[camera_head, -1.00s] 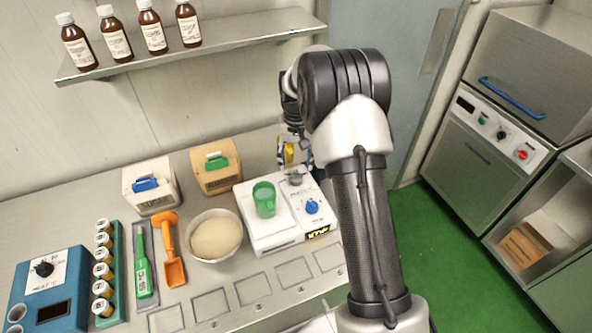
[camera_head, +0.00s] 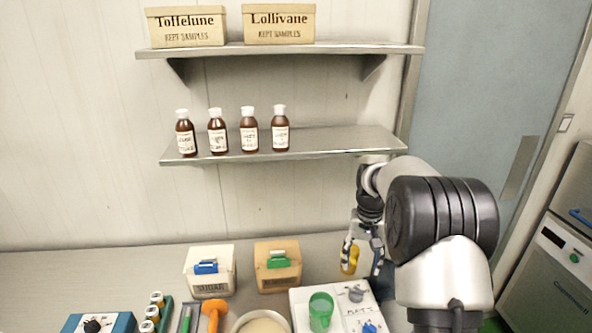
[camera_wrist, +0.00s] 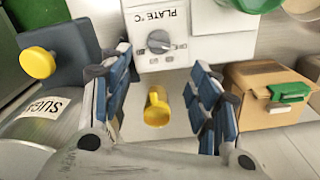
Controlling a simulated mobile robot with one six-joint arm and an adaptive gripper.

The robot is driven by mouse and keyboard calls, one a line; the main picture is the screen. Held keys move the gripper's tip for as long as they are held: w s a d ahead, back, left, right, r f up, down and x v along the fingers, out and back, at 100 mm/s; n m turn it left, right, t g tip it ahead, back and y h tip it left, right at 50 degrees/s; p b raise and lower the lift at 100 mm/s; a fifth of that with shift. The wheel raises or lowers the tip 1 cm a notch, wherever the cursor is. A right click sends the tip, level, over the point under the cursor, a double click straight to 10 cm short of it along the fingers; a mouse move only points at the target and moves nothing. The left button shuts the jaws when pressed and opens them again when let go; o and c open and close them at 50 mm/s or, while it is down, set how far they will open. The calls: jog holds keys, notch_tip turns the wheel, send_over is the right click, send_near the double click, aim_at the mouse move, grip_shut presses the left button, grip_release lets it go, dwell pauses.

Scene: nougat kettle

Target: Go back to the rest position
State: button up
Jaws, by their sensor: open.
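My gripper (camera_head: 362,250) hangs at the right end of the counter, behind the white device, with its dark arm link in front. In the wrist view my gripper (camera_wrist: 160,108) has its two blue-grey fingers spread apart. A small yellow piece (camera_wrist: 157,107) shows in the gap between them, with no finger touching it in that view. A yellow part (camera_head: 349,257) also shows beside the gripper in the head view; I cannot tell whether it is the same piece.
A white device (camera_head: 345,322) with a green mug (camera_head: 320,311) stands below the gripper. A wooden box (camera_head: 277,268) and a white sugar box (camera_head: 209,274) stand to the left. A shelf (camera_head: 330,143) with several brown bottles is above. The blue-grey door (camera_head: 490,120) is at right.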

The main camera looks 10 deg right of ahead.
jog(key=s+a+r+n+t+b, duration=0.1)
jog(key=s+a+r, duration=0.3)
jog(key=s+r, duration=0.3)
jog(key=s+a+r+n+t+b, duration=0.1)
jog(key=s+a+r+b, duration=0.15)
jog(key=s+r, duration=0.45)
jog(key=s+a+f+n+t, duration=0.1)
jog(key=s+a+f, duration=0.1)
jog(key=s, duration=0.8)
jog(key=s+a+f+n+t+b, duration=0.1)
jog(key=s+a+f, duration=0.1)
jog(key=s, duration=0.8)
jog(key=shift+s+a+t, duration=0.3)
jog(key=shift+s+a, duration=0.05)
jog(key=shift+a, duration=0.3)
jog(key=shift+d, duration=0.1)
